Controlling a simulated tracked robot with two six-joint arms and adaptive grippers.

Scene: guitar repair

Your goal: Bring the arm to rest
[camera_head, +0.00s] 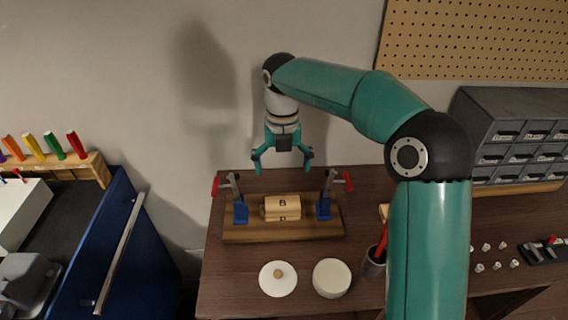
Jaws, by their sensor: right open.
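My right arm comes in from the lower right, arches up and ends in my right gripper (281,162). The gripper points down with its fingers spread and nothing between them. It hangs above and behind a wooden fixture board (285,233), apart from it. On the board a pale wooden block (283,206) marked B sits between two blue clamps, the left one (240,212) and the right one (323,208), each with a red-tipped handle. My left gripper is not in view.
A white lid with a knob (278,279) and a round white container (331,278) stand at the table's front. A cup with a red tool (374,262) is beside my arm. A grey drawer cabinet (510,130) stands right. A blue cabinet (125,250) is left.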

